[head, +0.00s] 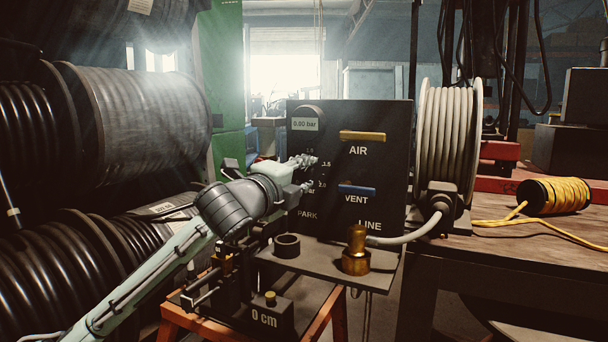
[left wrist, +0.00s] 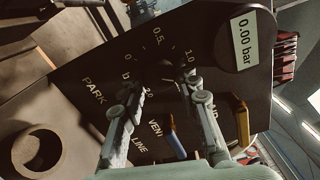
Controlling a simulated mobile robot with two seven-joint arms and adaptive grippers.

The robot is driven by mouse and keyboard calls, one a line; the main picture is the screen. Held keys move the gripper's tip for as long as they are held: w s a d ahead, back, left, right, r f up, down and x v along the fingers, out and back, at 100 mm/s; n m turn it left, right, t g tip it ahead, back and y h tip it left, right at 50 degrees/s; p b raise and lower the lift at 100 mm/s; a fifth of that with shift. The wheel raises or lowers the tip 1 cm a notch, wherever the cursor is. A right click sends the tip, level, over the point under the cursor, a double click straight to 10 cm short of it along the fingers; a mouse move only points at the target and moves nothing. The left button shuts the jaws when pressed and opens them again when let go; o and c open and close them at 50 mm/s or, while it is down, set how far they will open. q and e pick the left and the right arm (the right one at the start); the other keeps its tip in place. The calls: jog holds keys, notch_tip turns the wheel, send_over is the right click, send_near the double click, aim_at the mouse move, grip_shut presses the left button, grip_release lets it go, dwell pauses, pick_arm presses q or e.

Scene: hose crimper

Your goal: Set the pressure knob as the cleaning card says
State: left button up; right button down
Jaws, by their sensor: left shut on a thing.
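A dark control panel (head: 375,125) stands upright in the head view, with a pressure display (head: 305,125) reading 0.00 bar. Below the display is a dial scale, partly hidden by my left gripper (head: 308,174). In the left wrist view the dark pressure knob (left wrist: 160,72) sits amid marks including 0, 0.5, 1.0 and 2.0. My left gripper (left wrist: 160,88) is shut on the knob, with a finger at either side. The knob's pointer setting cannot be made out. I see no readable cleaning card. My right gripper is not in view.
A yellow AIR lever (head: 362,136) and blue VENT lever (head: 357,190) are close right of the dial. A brass fitting (head: 356,252) and dark ring (head: 287,246) stand on the shelf below. Hose coils (head: 140,110) crowd the left; a hose reel (head: 448,130) stands right.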

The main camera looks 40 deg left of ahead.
pick_arm(q)
jog(key=o, duration=1.1)
